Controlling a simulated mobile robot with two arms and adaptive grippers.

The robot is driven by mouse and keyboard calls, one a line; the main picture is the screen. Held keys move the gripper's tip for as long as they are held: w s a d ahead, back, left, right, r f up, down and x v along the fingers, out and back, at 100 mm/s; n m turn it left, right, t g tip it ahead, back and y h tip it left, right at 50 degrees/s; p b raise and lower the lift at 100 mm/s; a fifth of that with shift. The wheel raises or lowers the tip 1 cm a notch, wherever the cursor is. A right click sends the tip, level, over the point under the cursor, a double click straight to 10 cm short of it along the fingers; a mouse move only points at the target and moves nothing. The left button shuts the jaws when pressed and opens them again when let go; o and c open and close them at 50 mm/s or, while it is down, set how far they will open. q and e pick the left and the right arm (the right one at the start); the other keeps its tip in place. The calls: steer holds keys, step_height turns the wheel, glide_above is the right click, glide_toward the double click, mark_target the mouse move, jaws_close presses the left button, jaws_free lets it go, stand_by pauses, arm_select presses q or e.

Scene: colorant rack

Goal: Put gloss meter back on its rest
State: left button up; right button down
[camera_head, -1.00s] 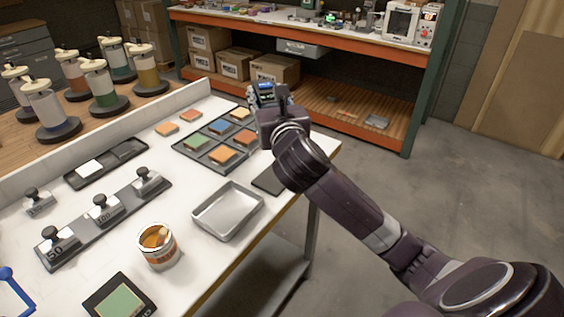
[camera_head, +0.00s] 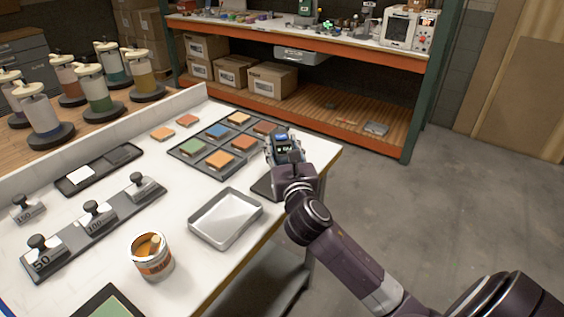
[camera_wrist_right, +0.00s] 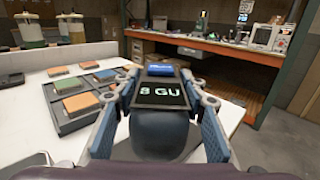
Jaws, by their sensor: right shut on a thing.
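The gloss meter (camera_head: 280,146) is a dark block with a small lit screen, held by my right gripper (camera_head: 284,152) above the right edge of the white table. In the right wrist view the gloss meter (camera_wrist_right: 163,110) sits between both fingers, its screen showing "8 GU" and a blue part at its far end. A flat dark pad (camera_head: 266,186) lies on the table just below and left of the gripper, partly hidden by it. It may be the rest; I cannot tell. My left gripper is not in view.
A dark tray of coloured tiles (camera_head: 206,166) lies just left of the gripper. An empty metal tray (camera_head: 226,218), an open can (camera_head: 151,257) and a rack of weights (camera_head: 95,226) stand nearer. Floor is open on the right.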

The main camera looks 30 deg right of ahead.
step_height(320, 180, down, 3)
steer(key=shift+f+b, duration=0.2)
steer(key=shift+b, duration=0.25)
steer(key=shift+f, duration=0.45)
steer(key=shift+f, duration=0.15)
steer(key=c, duration=1.2)
jaws_free()
